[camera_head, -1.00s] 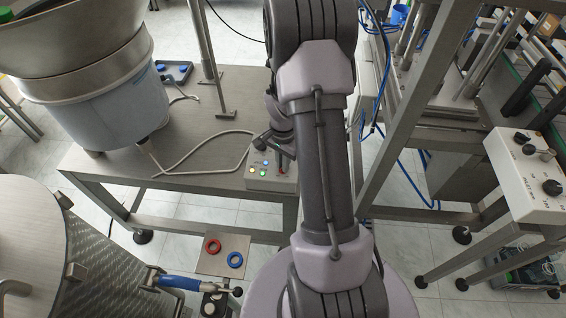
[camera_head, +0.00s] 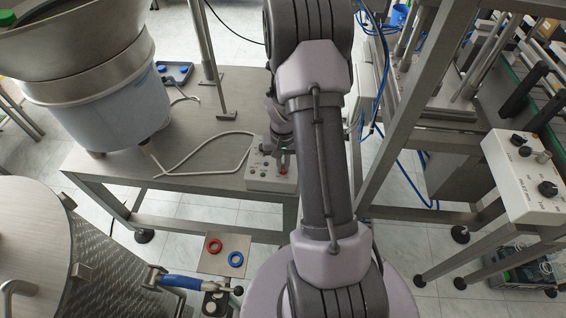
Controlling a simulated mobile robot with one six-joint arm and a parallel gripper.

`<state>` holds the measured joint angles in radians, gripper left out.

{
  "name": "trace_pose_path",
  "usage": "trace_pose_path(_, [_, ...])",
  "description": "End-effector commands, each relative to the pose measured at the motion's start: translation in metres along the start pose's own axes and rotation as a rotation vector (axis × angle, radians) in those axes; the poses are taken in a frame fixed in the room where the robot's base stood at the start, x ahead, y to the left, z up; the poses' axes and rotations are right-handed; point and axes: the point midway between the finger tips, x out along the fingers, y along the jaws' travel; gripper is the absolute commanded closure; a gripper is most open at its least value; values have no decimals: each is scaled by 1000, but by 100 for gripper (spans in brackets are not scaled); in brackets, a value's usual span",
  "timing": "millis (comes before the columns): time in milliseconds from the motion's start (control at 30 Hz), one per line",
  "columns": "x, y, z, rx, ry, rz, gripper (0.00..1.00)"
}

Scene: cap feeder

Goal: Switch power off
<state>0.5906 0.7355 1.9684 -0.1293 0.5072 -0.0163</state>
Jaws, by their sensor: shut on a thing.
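A small light-grey control box (camera_head: 262,182) sits at the front right edge of the metal table, with several small buttons or lamps on its top. The lamps on it look dark. My gripper (camera_head: 284,158) reaches down onto the right part of the box top, with its fingers closed on a small switch (camera_head: 283,171) that shows a bit of red. My own arm and the fingers hide most of the switch, so its exact position cannot be read.
A pale cable runs over the metal table (camera_head: 205,165) from the bowl feeder (camera_head: 115,105) to the box. A steel frame (camera_head: 385,150) stands close on the right of my arm. Another control box (camera_head: 525,185) is at far right. Red and blue rings (camera_head: 213,245) lie on a plate below.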

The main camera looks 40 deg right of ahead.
Motion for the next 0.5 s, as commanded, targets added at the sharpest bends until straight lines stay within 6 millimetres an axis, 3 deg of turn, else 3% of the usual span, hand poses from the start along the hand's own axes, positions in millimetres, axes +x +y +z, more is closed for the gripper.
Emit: trace_pose_path(500, [-1, 0, 0, -318, 1, 0, 100])
